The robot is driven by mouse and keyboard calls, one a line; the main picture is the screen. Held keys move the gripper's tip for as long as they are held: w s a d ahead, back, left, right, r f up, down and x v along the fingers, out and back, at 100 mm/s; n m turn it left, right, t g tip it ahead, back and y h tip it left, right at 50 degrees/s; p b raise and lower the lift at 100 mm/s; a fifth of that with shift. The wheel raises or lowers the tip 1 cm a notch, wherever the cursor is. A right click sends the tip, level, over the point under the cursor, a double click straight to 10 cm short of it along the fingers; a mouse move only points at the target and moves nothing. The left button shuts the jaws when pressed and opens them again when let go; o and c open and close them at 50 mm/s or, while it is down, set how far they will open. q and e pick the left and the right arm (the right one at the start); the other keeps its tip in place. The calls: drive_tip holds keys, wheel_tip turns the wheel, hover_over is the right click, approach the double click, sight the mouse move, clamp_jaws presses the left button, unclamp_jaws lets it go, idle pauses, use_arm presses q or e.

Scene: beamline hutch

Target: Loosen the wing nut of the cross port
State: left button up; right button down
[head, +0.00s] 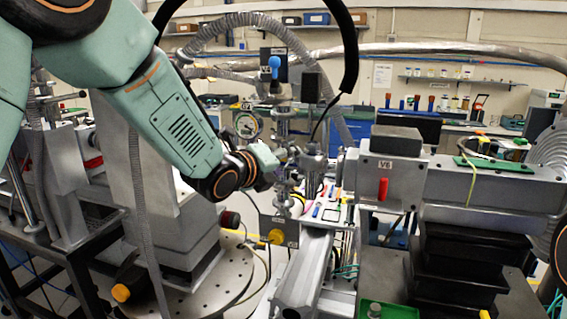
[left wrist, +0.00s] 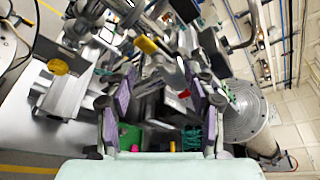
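My left arm comes in from the upper left in the head view, and its gripper (head: 292,192) is at the steel pipe fittings (head: 284,128) of the beamline, partly hidden among them. In the left wrist view the gripper (left wrist: 160,78) shows two fingers with purple pads set wide apart, with nothing held between them. Metal fittings (left wrist: 165,68) lie beyond the fingertips, close to a yellow knob (left wrist: 146,45). I cannot make out the wing nut or tell which fitting is the cross port. The right gripper is not in view.
A yellow knob (head: 277,237) on a grey block sits just below the gripper. The V6 housing (head: 385,178) with a red handle stands to the right. A grey rail (head: 306,272) runs below. A hanging black cable (head: 349,60) and ribbed hose (head: 235,22) pass overhead.

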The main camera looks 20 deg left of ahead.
use_arm(q)
drive_tip(key=shift+w, duration=0.15)
drive_tip(key=c, duration=1)
drive_tip(key=shift+f, duration=0.1)
drive_tip(key=n+b, duration=0.1)
drive_tip(key=b, duration=0.1)
drive_tip(key=n+h+b, duration=0.1)
drive_tip(key=n, duration=0.1)
drive_tip(key=shift+a+f+t+b, duration=0.1)
drive_tip(key=shift+f+t+b, duration=0.15)
drive_tip(key=shift+t+b, duration=0.15)
drive_tip(key=shift+n+t+h+b, duration=0.5)
drive_tip(key=shift+n+b, duration=0.8)
drive_tip(key=shift+b, duration=0.1)
drive_tip(key=o, duration=1.2)
drive_tip(key=shift+a, duration=0.1)
drive_tip(key=shift+c, duration=0.2)
